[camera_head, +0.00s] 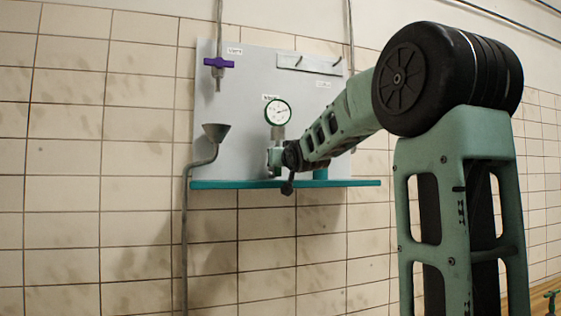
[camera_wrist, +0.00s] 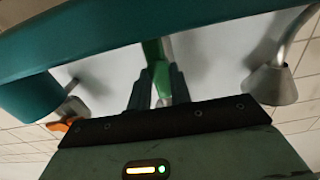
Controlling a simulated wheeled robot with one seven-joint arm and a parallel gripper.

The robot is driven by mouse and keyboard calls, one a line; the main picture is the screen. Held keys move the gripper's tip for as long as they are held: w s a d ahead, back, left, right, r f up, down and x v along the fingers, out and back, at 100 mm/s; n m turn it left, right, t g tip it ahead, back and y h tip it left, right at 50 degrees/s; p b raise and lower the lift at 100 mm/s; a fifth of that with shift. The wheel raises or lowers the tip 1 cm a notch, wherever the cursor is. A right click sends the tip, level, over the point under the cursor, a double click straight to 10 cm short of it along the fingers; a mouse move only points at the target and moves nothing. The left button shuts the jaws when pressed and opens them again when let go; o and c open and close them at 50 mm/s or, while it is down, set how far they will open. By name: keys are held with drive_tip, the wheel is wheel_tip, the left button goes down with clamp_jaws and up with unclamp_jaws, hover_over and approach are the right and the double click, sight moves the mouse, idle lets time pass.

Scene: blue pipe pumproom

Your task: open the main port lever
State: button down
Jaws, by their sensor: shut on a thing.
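A green lever (camera_wrist: 153,52) shows in the wrist view between the two dark fingers of my gripper (camera_wrist: 160,78). The gripper is shut on it. In the head view my gripper (camera_head: 274,160) is at the grey wall panel (camera_head: 240,110), just under a round green-rimmed gauge (camera_head: 278,112) and a little above the teal shelf (camera_head: 225,184). My own arm and wrist hide the lever in the head view. No readable label for the main port shows.
A purple valve handle (camera_head: 219,63) is at the panel's upper left. A grey funnel (camera_head: 215,131) on a bent pipe stands left of my gripper; it also shows in the wrist view (camera_wrist: 272,84). A teal cylinder (camera_head: 320,174) and an orange handle (camera_wrist: 62,124) are nearby.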

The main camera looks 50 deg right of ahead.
drive_tip(key=c, duration=1.3)
unclamp_jaws()
drive_tip(key=shift+s, duration=0.1)
drive_tip(key=shift+b+v, duration=8.65)
drive_tip(key=shift+b, duration=4)
